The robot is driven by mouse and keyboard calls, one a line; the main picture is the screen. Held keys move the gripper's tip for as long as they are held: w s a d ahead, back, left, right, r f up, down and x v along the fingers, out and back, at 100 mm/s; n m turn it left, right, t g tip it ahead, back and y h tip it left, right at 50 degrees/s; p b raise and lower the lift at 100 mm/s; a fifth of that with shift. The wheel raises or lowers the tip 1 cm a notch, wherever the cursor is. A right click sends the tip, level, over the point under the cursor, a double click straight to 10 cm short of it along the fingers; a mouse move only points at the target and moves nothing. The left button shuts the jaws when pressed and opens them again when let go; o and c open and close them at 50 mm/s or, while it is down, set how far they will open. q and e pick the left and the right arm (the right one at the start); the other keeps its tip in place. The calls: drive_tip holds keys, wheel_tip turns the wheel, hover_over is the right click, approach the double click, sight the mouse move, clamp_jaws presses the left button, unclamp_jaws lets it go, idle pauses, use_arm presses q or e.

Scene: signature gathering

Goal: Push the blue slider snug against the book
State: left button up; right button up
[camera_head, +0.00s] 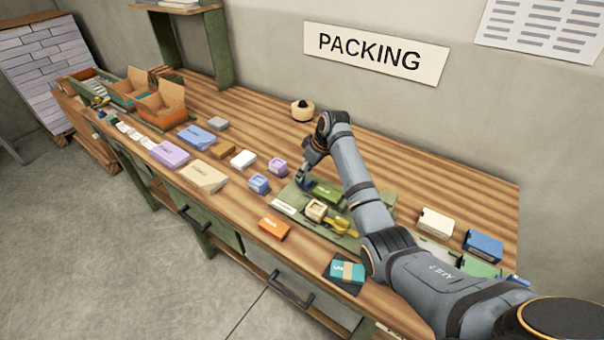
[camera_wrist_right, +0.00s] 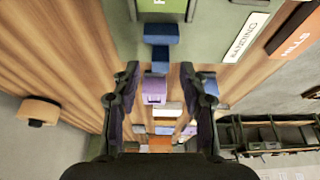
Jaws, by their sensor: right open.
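The green book (camera_head: 328,194) lies on a green mat (camera_head: 297,194) in the head view; in the wrist view its near end (camera_wrist_right: 163,6) shows at the top edge. The blue slider (camera_wrist_right: 161,33) is just short of the book in the wrist view, with a narrow strip of green between them. In the head view the slider (camera_head: 304,183) is partly hidden by my right gripper. My right gripper (camera_wrist_right: 160,70) is open and empty, its fingertips spread on either side of the slider's line and a little short of it. My left gripper is out of view.
A purple box (camera_head: 278,166) and a blue box (camera_head: 259,183) stand left of the mat. A tan block (camera_head: 316,210) and a yellow item (camera_head: 342,226) are on the mat's near side. An orange box (camera_head: 273,229) lies near the table's front edge.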

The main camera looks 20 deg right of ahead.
sight(304, 181)
drive_tip(key=shift+x, duration=1.5)
clamp_jaws()
